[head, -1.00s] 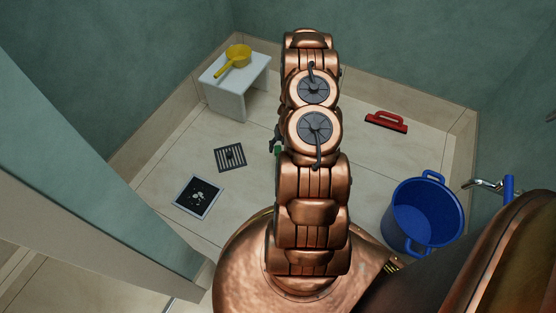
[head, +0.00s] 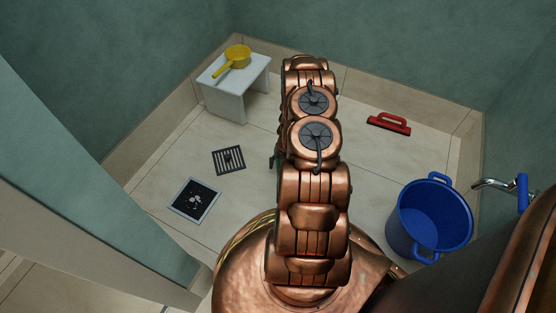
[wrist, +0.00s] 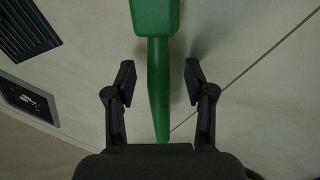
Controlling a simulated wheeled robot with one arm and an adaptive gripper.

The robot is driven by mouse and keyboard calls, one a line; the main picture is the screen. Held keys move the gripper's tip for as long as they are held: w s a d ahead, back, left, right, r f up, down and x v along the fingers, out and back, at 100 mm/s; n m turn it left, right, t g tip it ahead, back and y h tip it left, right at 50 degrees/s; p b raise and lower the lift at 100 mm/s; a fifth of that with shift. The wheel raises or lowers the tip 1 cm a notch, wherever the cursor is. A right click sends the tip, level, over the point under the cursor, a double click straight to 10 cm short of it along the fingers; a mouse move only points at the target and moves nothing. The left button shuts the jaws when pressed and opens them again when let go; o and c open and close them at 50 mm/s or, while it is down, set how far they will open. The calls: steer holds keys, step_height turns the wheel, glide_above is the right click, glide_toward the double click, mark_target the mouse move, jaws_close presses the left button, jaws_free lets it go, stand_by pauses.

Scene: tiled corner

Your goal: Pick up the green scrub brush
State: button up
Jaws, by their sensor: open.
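The green scrub brush (wrist: 157,65) shows in the wrist view, its wide head at the top edge and its tapered handle pointing down toward my gripper. My gripper (wrist: 158,78) is open, with one dark finger on each side of the handle and a visible gap on both sides. Whether the fingers are at the handle's height is hard to tell. In the head view my arm hides nearly all of the brush; only a small dark green bit shows at the arm's left edge.
A floor drain (head: 229,160) and a dark framed panel (head: 195,201) lie left of my arm. A white stool (head: 226,97) holds a yellow scoop (head: 237,57). A red-handled tool (head: 389,123) and a blue bucket (head: 430,222) are to the right, beside a tap (head: 492,184).

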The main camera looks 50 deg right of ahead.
steer(key=shift+f, duration=0.2)
jaws_close()
stand_by(0.3)
